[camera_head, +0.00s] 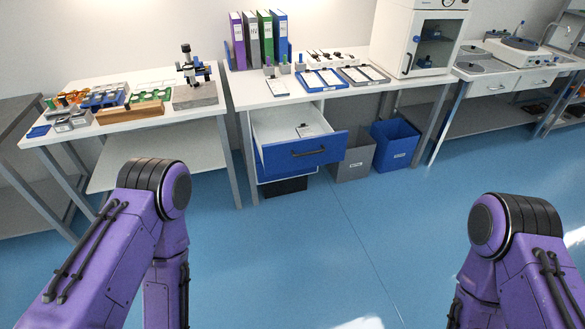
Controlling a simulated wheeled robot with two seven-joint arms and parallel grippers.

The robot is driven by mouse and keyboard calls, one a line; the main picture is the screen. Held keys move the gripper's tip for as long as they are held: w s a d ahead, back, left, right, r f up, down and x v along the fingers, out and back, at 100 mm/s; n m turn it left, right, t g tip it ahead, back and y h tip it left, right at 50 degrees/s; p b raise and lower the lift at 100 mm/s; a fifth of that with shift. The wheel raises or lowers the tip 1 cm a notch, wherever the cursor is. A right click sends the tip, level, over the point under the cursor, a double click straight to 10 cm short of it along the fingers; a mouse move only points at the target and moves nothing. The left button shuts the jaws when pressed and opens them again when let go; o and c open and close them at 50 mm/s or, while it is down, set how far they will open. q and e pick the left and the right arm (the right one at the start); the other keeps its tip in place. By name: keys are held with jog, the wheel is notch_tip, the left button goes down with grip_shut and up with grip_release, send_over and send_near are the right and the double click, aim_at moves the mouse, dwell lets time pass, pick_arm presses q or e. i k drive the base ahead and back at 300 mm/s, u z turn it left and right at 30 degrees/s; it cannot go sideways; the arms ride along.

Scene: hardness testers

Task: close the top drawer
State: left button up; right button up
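The top drawer (304,152) is pulled out from the cabinet under the middle table. Its front is blue with a dark handle (309,153), and its inside is white with a small object (305,130) lying in it. My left arm comes in at the lower left and my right arm at the lower right. Both are bent downward, well in front of the drawer and apart from it. Neither gripper is in the picture; both are below the frame's edge.
A grey bin (353,160) and a blue bin (394,144) stand on the floor right of the drawer. The middle table (340,92) holds binders, trays and a white cabinet (430,45). A left table (140,130) holds a microscope. The blue floor (310,240) before the drawer is clear.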

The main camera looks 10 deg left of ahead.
aim_at(280, 148)
jog(key=u, duration=0.7)
jog(key=i, duration=1.45)
jog(key=z, duration=0.45)
jog(key=i, duration=0.35)
jog(key=z, duration=0.4)
